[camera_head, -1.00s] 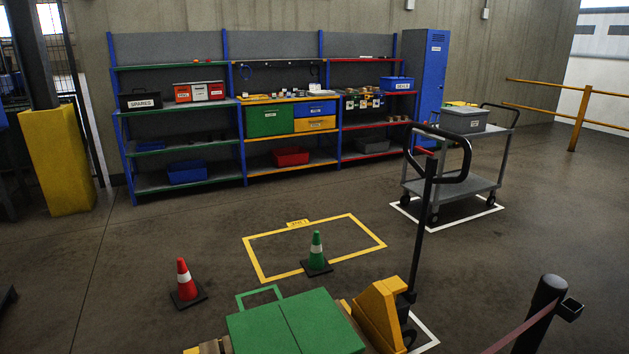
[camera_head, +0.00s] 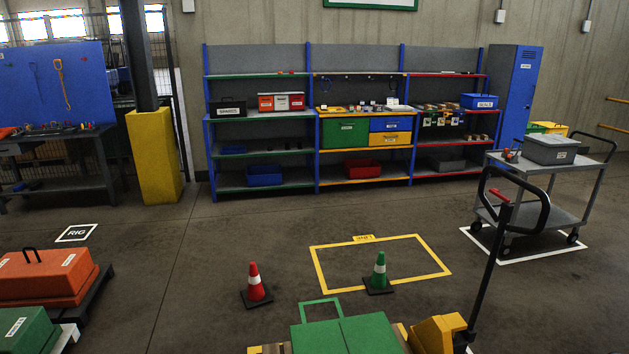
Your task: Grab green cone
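The green cone (camera_head: 379,272) stands upright on the floor, with a white band and a dark square base. It is at the front edge of the yellow floor outline (camera_head: 322,279), right of the middle of the head view. A red cone (camera_head: 254,285) with a white band stands upright to its left. Neither of my grippers shows in the view.
A green-topped load (camera_head: 345,336) and a yellow pallet jack (camera_head: 437,333) with a tall handle stand in front of the green cone. A grey cart (camera_head: 545,215) is at right. Shelves (camera_head: 265,187) line the back wall.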

